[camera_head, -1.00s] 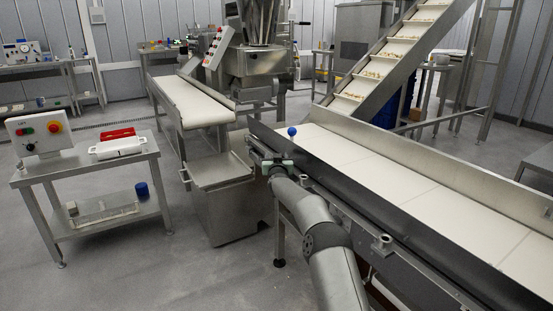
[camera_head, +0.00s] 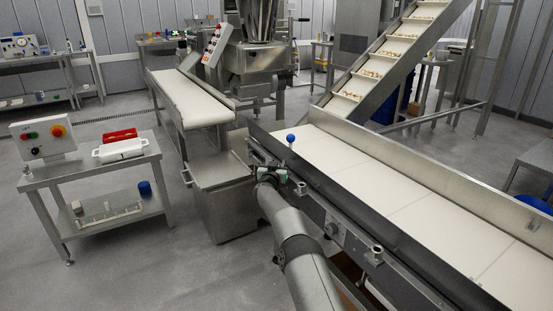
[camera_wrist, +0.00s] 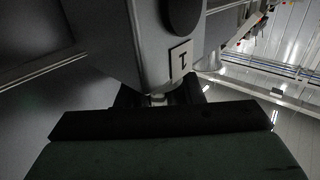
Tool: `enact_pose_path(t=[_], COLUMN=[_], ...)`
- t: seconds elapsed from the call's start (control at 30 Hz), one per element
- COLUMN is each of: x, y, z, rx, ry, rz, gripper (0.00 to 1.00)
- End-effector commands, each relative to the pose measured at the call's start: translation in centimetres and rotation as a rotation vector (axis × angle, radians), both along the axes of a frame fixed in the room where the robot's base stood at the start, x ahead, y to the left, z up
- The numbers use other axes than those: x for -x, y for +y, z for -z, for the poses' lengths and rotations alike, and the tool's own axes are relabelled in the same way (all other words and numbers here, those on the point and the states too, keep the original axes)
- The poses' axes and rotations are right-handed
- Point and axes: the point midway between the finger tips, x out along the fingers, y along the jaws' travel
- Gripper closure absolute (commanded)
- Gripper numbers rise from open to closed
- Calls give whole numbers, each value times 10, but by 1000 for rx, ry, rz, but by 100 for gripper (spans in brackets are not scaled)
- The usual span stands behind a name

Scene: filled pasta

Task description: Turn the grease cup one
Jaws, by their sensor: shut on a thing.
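Grease cup one (camera_wrist: 158,98) shows as a small pale metal piece in the wrist view, just below a square plate marked 1 (camera_wrist: 180,61). My gripper (camera_wrist: 158,96) has its dark fingers on either side of the cup and is shut on it. Most of the cup is hidden by the fingers and the gripper body. In the head view my gripper (camera_head: 269,176) is at the near side of the white-belt conveyor (camera_head: 340,168), by its left end. The cup cannot be made out there.
Metal fittings (camera_head: 375,254) stick out along the conveyor's side.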

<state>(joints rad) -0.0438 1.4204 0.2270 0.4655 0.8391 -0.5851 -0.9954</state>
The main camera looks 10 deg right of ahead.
Motion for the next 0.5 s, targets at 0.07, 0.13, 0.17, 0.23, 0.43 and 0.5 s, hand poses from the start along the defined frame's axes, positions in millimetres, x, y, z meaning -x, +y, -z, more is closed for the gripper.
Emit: enact_pose_path(t=[0.07, 0.13, 0.17, 0.23, 0.43, 0.5], x=[0, 0, 1, 1, 0, 0], y=[0, 0, 0, 0, 0, 0], z=[-1, 0, 0, 0, 1, 1], rx=[0, 0, 0, 0, 0, 0], ry=[0, 1, 1, 1, 2, 2], rz=[9, 12, 12, 12, 11, 11], gripper=[89, 89, 89, 89, 45, 45])
